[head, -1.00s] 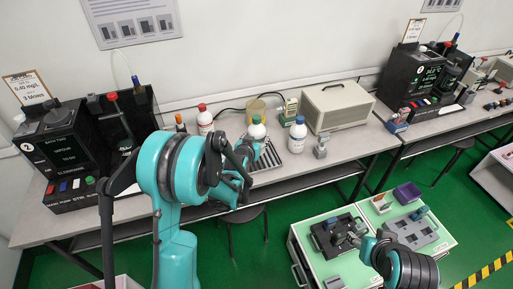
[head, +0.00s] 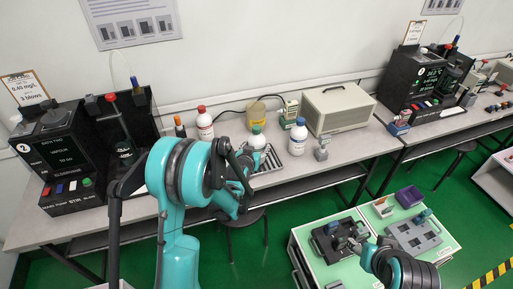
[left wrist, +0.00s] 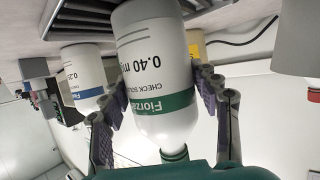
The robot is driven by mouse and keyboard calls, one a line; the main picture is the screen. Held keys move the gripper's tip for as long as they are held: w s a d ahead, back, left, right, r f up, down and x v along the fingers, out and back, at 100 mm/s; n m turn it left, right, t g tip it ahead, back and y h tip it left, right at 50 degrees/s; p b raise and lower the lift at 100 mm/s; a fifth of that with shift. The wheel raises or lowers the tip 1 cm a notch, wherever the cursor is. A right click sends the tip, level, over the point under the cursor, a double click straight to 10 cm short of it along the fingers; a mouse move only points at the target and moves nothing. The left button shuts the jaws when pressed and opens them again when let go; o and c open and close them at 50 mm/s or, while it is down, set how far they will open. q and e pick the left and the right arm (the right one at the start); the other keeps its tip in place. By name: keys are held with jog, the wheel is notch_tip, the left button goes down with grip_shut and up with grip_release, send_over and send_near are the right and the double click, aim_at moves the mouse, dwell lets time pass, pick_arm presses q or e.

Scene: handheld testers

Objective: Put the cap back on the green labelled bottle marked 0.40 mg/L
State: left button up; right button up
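The green-labelled bottle (head: 257,141) is white with a green top and stands upright at the tray. In the left wrist view the bottle (left wrist: 158,62) appears upside down, its label reading 0.40 mg. A green piece (left wrist: 175,154) shows at its neck; I cannot tell how firmly it sits. My left gripper (head: 246,158) is at the bottle. In the left wrist view its fingers (left wrist: 160,95) lie against both sides of the bottle, seemingly shut on it. My right gripper (head: 354,243) is low over the green-topped cabinet, too small to read its state.
A slatted tray (head: 283,163) lies under the bottle. A red-capped bottle (head: 205,125) and a blue-capped bottle (head: 298,138) stand on either side. A beige box (head: 340,107) and a black tester (head: 62,160) are on the bench (head: 345,147). The cabinet (head: 350,268) is at front right.

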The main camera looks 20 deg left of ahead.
pick_arm(q)
jog(key=shift+o, duration=0.5)
jog(key=shift+s+r, duration=0.1)
jog(key=shift+r, duration=0.05)
jog(key=p+v, duration=0.3)
jog(key=v, duration=0.8)
jog(key=shift+s, duration=0.4)
jog(key=shift+r, duration=0.15)
